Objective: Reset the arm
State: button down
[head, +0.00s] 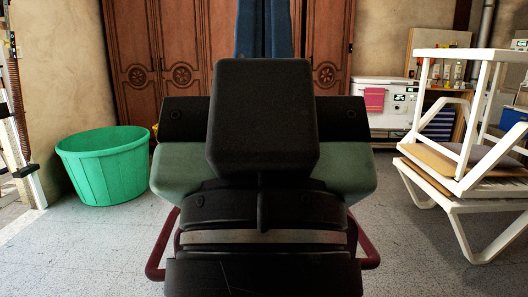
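A large dark object with a black block on top (262,115) stands upright in the middle, very close to the camera.
A green tub (105,168) stands on the left floor. White stacked furniture (468,208) stands at the right. A carved wooden cabinet (150,50), a blue upright thing (263,28) and a white appliance (385,100) are behind. Grey floor (85,240) shows free at lower left.

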notch_tip(320, 180, up, 37)
jog(key=p, duration=3.5)
jog(key=shift+w+f, duration=0.15)
jog(key=shift+w, duration=0.15)
